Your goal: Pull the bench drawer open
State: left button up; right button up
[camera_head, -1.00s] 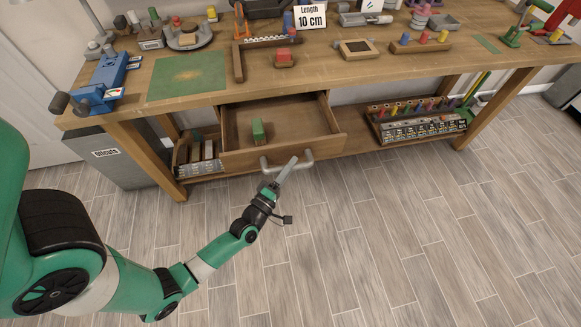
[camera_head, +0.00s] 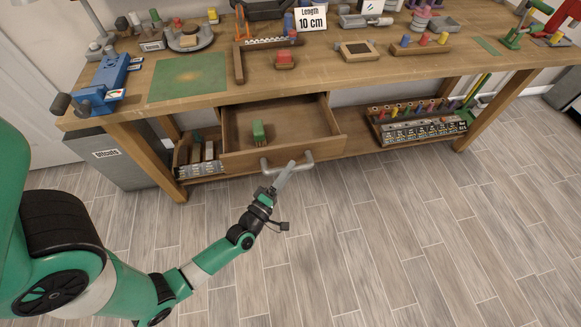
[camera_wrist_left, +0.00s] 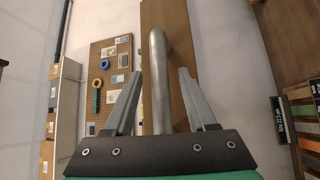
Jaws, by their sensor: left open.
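The bench drawer (camera_head: 240,161) stands pulled out from under the wooden workbench, its inside showing. A green block-like thing (camera_head: 259,131) lies in it. The pale metal handle (camera_head: 307,157) is on the drawer front. My left gripper (camera_head: 289,167) is at the handle's right part, its arm reaching up from the lower left. In the left wrist view the handle (camera_wrist_left: 158,85) runs between the two open fingers, with a gap on each side. The drawer front (camera_wrist_left: 178,65) shows behind it as a brown board. My right gripper is not in view.
The workbench top (camera_head: 340,72) carries tools, blocks and a length sign. A grey offcuts bin (camera_head: 118,160) stands by the left bench leg. Trays of parts (camera_head: 415,128) sit on the lower shelf. The floor (camera_head: 430,240) in front is clear.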

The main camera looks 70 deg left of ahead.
pick_arm(q)
jog(key=v, duration=1)
jog(key=shift+p, duration=0.35)
jog(key=shift+a, duration=0.1)
